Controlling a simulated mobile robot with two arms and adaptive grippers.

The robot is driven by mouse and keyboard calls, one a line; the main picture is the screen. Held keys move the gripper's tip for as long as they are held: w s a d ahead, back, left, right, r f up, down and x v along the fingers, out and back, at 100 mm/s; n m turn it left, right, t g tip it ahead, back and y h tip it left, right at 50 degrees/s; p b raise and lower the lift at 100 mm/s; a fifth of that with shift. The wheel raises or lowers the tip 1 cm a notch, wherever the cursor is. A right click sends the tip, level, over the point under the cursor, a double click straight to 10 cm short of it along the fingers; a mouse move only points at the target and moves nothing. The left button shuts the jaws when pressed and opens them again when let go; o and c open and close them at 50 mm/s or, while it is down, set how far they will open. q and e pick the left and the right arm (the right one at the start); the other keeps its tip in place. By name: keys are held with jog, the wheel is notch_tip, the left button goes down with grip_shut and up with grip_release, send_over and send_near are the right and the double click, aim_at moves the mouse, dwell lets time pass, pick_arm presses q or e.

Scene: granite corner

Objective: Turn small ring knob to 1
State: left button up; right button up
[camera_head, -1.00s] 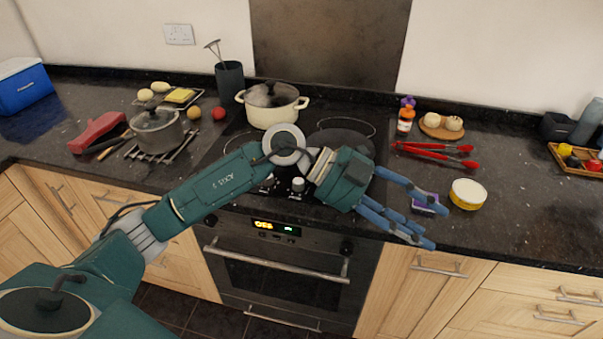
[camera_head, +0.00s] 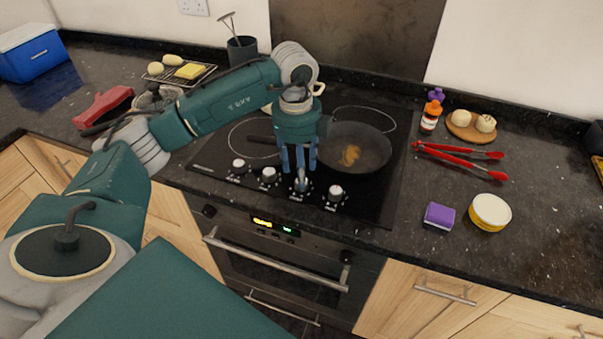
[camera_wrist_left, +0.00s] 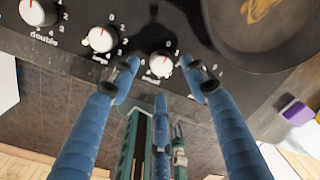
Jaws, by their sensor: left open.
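A row of knobs lies along the front of the black hob (camera_head: 222,178). In the head view my left gripper (camera_head: 300,172) points down over the third knob from the left (camera_head: 302,186). In the left wrist view that white knob (camera_wrist_left: 160,63) sits between the spread blue fingertips of my left gripper (camera_wrist_left: 160,72), with no clear contact. The gripper is open and empty. Its label is partly readable at best. Further left are a second knob (camera_wrist_left: 102,39) and one marked "double" (camera_wrist_left: 38,12). A fourth knob (camera_head: 336,193) is to the right. My right gripper is not in view.
A dark frying pan (camera_head: 360,150) with food stands close behind the knobs. The cream pot is mostly hidden by my arm. Red tongs (camera_head: 460,160), a purple sponge (camera_head: 439,215) and a round tub (camera_head: 490,212) lie to the right. The oven handle (camera_head: 275,262) juts out below.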

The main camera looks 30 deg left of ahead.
pick_arm(q)
notch_tip(320, 180, down, 4)
jog(key=shift+w+r+p, duration=0.1)
jog(key=shift+r+p, duration=0.05)
jog(key=shift+p, duration=0.15)
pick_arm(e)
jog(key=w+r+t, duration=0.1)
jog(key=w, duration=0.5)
pick_arm(q)
jog(key=shift+w, duration=0.1)
jog(key=c, duration=1.2)
jog(key=shift+o, duration=0.2)
jog(key=shift+m, duration=0.3)
jog(key=shift+m+b, duration=0.5)
jog(key=shift+b, duration=0.05)
jog(key=m+b, duration=0.1)
jog(key=m, duration=0.2)
jog(key=shift+b, duration=0.35)
jog(key=shift+m+b, duration=0.7)
jog(key=shift+m, duration=0.8)
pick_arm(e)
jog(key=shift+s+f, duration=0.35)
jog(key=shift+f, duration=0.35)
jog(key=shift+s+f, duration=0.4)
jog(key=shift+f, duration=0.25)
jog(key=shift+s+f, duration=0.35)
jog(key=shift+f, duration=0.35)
